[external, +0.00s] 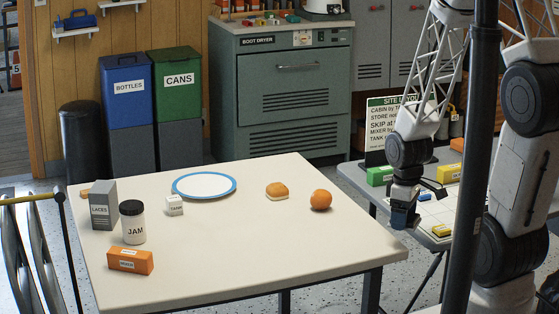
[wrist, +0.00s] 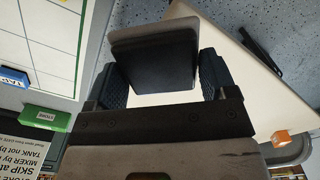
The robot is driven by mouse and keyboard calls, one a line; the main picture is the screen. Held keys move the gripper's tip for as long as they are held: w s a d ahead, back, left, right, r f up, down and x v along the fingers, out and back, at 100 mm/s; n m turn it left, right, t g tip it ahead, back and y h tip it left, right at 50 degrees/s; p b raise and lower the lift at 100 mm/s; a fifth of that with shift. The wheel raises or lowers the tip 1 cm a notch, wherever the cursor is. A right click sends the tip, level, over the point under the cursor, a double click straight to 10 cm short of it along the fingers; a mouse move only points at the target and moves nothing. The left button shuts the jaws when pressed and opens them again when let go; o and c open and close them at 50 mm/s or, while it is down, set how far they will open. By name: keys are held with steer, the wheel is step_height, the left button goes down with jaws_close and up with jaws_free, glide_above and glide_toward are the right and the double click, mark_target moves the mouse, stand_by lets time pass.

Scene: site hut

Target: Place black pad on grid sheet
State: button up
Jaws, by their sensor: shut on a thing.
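My gripper (external: 403,208) is at the left edge of the small side table in the external view. In the wrist view its two dark fingers (wrist: 158,85) are closed on the sides of a black pad (wrist: 155,62), a flat dark block with a greyish end face. The white grid sheet (wrist: 45,32) with green lines lies to the left of the pad in the wrist view, apart from it. In the external view the grid sheet (external: 432,210) lies on the side table, partly hidden by my gripper and a dark post.
A green block (external: 380,175), a yellow block (external: 449,173), a small yellow block (external: 441,230) and a sign board (external: 385,112) are at the side table. The large white table (external: 260,240) holds an orange (external: 321,200), bread roll (external: 277,191), plate (external: 204,186), jam jar (external: 132,222) and boxes.

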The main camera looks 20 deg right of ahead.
steer(key=s+d+m, duration=0.1)
steer(key=d+m, duration=0.1)
steer(key=d, duration=0.2)
steer(key=s+d+m, duration=0.1)
steer(key=d+m, duration=0.1)
steer(key=d, duration=0.2)
steer(key=s+d+m, duration=0.2)
steer(key=d+m, duration=0.1)
steer(key=d, duration=0.1)
steer(key=shift+d, duration=0.4)
steer(key=shift+s+d+m, duration=0.55)
steer(key=shift+d+m, duration=0.15)
steer(key=shift+d, duration=0.2)
steer(key=shift+w, duration=0.1)
glide_above(442, 212)
steer(key=shift+w+d+f, duration=0.15)
steer(key=shift+f, duration=0.55)
steer(key=shift+f, duration=0.1)
steer(key=shift+f, duration=1.65)
steer(key=shift+f, duration=0.15)
